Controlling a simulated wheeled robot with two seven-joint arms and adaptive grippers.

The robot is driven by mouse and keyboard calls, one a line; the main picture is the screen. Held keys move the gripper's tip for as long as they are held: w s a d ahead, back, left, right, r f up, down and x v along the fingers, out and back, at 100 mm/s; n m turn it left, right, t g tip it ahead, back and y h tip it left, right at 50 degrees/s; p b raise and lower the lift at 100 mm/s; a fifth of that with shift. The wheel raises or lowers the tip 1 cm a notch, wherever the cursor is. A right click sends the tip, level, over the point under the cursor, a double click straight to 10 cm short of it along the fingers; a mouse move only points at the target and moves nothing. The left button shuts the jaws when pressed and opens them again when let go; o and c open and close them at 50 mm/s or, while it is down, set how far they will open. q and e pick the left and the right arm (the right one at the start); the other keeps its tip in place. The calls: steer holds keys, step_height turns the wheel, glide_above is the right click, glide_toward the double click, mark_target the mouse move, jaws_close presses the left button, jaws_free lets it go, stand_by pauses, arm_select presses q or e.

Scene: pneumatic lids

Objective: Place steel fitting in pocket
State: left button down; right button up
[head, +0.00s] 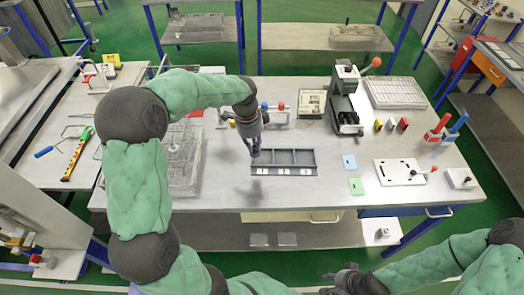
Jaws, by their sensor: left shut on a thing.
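My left gripper (254,150) points down over the left end of a grey pocket tray (316,170). It is shut on a small grey piece, which I take to be the steel fitting; the fingers largely hide it. I cannot tell whether the piece touches the tray. The tray has several pockets in a row, with white labels along its front edge. The pockets further right look empty. My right gripper (328,282) is low at the bottom edge, in front of the bench and away from the tray; its jaw opening is unclear.
A dark press with a red knob (345,105) stands behind right. Bare bench surrounds the tray.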

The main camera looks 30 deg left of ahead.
arm_select(q)
steer(key=w+f, duration=0.2)
steer(key=f, duration=0.1)
steer(key=w+f+b, duration=0.1)
steer(key=w+f, duration=0.2)
steer(key=shift+w+a, duration=0.1)
steer(key=shift+w, duration=0.15)
steer(key=shift+w+f+b, duration=0.1)
steer(key=shift+f+b, duration=0.3)
steer(key=shift+f, duration=1.2)
steer(key=c, duration=1.2)
jaws_free()
steer(key=shift+f, duration=0.15)
steer(key=shift+o, duration=0.2)
step_height(320, 180, up, 12)
steer(key=a+p, duration=0.1)
steer(key=p, duration=0.1)
steer(key=shift+s, duration=0.45)
